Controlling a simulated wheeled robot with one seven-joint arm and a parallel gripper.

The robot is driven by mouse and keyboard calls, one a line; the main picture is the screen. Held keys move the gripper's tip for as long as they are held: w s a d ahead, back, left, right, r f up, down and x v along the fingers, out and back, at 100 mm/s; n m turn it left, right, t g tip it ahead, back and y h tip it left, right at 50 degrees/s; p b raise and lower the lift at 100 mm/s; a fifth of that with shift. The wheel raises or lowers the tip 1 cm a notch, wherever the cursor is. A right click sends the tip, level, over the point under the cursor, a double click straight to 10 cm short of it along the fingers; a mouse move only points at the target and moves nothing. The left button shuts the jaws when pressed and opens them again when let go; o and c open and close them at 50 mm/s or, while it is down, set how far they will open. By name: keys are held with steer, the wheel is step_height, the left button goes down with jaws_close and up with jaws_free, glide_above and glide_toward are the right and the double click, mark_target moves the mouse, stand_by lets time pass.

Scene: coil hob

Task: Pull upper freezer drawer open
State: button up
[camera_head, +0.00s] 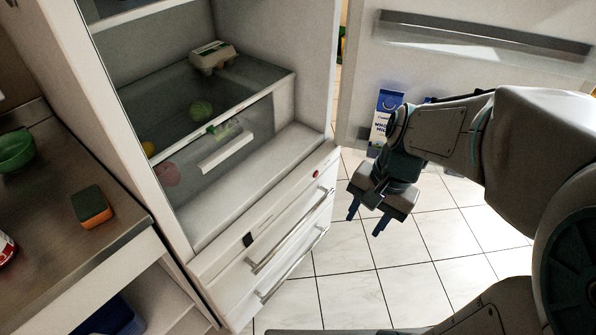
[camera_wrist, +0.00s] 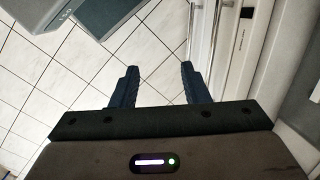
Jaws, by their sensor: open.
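The upper freezer drawer (camera_head: 265,240) is the top white front below the open fridge compartment, with a long metal bar handle (camera_head: 290,232). It looks shut. The lower drawer, with a similar handle (camera_head: 294,264), sits beneath it and also looks shut. My gripper (camera_head: 366,221) is open and empty, to the right of the drawer fronts and apart from the handles, over the tiled floor. In the wrist view, its two blue fingers (camera_wrist: 158,85) point toward the floor, with the white drawer fronts (camera_wrist: 209,40) and a handle (camera_wrist: 191,30) at the right.
The fridge door (camera_head: 365,65) stands open at the right, with a milk carton (camera_head: 383,115) on it. A glass-fronted fridge drawer (camera_head: 225,140) holds food. The tiled floor (camera_head: 440,225) before the drawers is clear.

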steer(key=w+a+f+m+g+y+b, duration=0.1)
steer(key=w+f+m+y+b, duration=0.2)
steer(key=f, duration=0.4)
steer(key=w+a+f+m+g+y+b, duration=0.2)
steer(key=f+m+b, duration=0.2)
steer(key=f+m, duration=0.15)
steer(key=m+t+y+b, duration=0.8)
steer(key=m+y+b, duration=0.6)
steer(key=m, duration=0.9)
glide_toward(300, 222)
steer(key=shift+t+h, duration=0.3)
steer(key=shift+h, duration=0.6)
steer(key=shift+s+b+x, duration=0.15)
steer(key=shift+b+x, duration=1.25)
steer(key=shift+x, duration=1.05)
steer(key=shift+s+b+x, duration=0.1)
steer(key=shift+b+x, duration=1.25)
steer(key=shift+x, duration=1.15)
steer(key=shift+r, duration=0.2)
jaws_close()
